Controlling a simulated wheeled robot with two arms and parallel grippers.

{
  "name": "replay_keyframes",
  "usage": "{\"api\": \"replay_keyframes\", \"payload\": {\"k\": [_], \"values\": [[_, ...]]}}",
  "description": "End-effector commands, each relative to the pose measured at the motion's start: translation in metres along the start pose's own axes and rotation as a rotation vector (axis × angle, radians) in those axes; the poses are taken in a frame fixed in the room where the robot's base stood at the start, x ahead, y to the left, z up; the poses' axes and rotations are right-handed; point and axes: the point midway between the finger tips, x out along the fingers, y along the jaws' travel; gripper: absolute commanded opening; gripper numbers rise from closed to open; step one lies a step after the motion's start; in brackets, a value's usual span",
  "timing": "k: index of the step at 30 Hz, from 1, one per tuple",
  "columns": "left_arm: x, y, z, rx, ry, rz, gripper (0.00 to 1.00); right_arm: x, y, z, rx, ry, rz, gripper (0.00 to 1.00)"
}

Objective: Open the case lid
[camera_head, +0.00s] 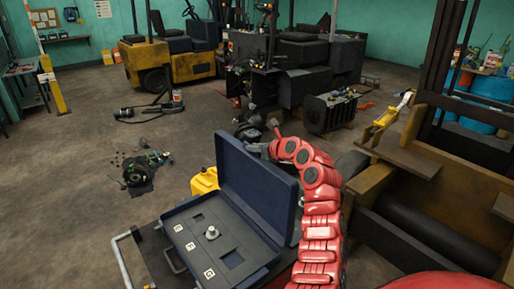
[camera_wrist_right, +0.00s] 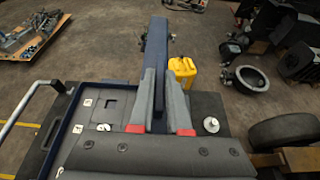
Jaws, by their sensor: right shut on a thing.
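The case (camera_head: 175,218) is open, with its dark blue lid (camera_head: 257,190) standing roughly upright along the far right side. Its grey insert (camera_head: 216,262) shows cut-outs, white-marked squares and a small metal knob (camera_head: 211,232). My right gripper (camera_head: 257,149) reaches over from the right to the lid's top edge, partly hidden behind the lid. In the right wrist view my right gripper (camera_wrist_right: 161,85) has its grey fingers on either side of the blue lid (camera_wrist_right: 156,45), seen edge-on. The case's insert (camera_wrist_right: 118,107) lies to its left. My left gripper is not in view.
The case rests on a dark cart top with a metal handle (camera_head: 122,262). A yellow canister (camera_head: 204,182) stands behind the case. Forklift parts (camera_head: 330,110) and a yellow forklift (camera_head: 165,60) stand farther back. Open floor lies to the left.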

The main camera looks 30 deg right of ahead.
Motion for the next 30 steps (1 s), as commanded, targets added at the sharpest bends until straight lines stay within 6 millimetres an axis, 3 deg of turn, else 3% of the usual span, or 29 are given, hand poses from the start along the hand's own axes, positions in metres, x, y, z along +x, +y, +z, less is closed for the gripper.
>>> {"api": "replay_keyframes", "payload": {"k": [3, 4, 9, 20, 26, 30], "values": [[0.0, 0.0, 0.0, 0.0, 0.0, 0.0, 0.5, 0.0, 0.0, 0.001, 0.0, -0.002, 0.0, 0.0], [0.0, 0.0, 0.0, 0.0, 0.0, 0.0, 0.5, 0.0, 0.0, 0.001, 0.0, -0.002, 0.001, 0.18], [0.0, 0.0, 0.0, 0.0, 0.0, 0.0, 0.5, 0.0, 0.0, 0.001, 0.0, -0.001, 0.001, 0.45], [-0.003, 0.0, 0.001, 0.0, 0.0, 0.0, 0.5, -0.004, -0.001, -0.001, 0.0, -0.001, -0.001, 0.45], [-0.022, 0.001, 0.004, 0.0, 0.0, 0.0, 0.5, -0.035, -0.002, -0.007, -0.004, 0.002, -0.003, 0.45], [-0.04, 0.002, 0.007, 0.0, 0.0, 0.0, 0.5, -0.073, -0.003, -0.007, -0.005, -0.001, -0.006, 0.45]]}}
